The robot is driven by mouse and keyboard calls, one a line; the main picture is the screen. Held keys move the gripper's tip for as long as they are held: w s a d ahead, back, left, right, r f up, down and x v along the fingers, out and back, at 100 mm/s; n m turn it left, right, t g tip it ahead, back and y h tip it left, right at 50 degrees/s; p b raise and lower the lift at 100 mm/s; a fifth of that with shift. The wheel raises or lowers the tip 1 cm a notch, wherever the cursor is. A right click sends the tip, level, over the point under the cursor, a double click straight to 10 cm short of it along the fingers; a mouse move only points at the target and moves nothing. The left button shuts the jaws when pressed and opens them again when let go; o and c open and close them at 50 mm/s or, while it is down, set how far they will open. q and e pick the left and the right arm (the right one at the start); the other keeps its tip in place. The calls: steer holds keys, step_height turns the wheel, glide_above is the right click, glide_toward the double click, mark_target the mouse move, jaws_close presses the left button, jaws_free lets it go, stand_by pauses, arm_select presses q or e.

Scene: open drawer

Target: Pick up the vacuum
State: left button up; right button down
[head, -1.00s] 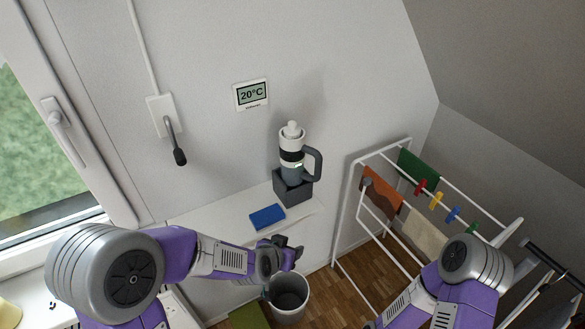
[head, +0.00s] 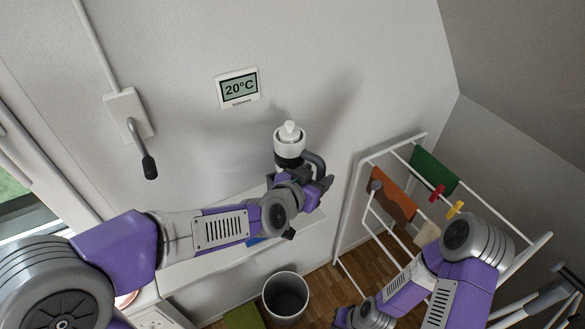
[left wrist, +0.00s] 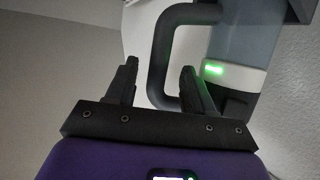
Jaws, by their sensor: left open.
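The vacuum (head: 289,143), white on top with a dark band, stands upright against the wall above the shelf. Its dark loop handle (head: 317,163) is on its right side; my left arm hides its lower part and base. My left gripper (head: 325,190) is open beside the handle. In the left wrist view, the vacuum's grey body (left wrist: 228,45) with a green light is at right. The handle loop (left wrist: 157,48) shows between the open fingers of my left gripper (left wrist: 160,80), not visibly clamped. My right gripper (head: 350,318) is low at the bottom edge, its jaws unclear.
A white shelf (head: 190,268) runs under my left arm, with a blue item (head: 254,240) mostly hidden. A grey bin (head: 286,297) stands on the floor below. A white drying rack (head: 345,215) with cloths is at right. A thermometer (head: 238,87) hangs on the wall.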

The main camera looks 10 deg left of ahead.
arm_select(q)
steer(key=b+x, duration=0.1)
steer(key=x, duration=0.3)
steer(key=shift+w+d+f+b, duration=0.1)
steer(key=shift+d+f+b, duration=0.1)
steer(key=shift+f+b, duration=0.1)
steer(key=shift+r, duration=0.2)
steer(key=shift+c, duration=0.3)
jaws_close()
steer(key=shift+r, duration=0.1)
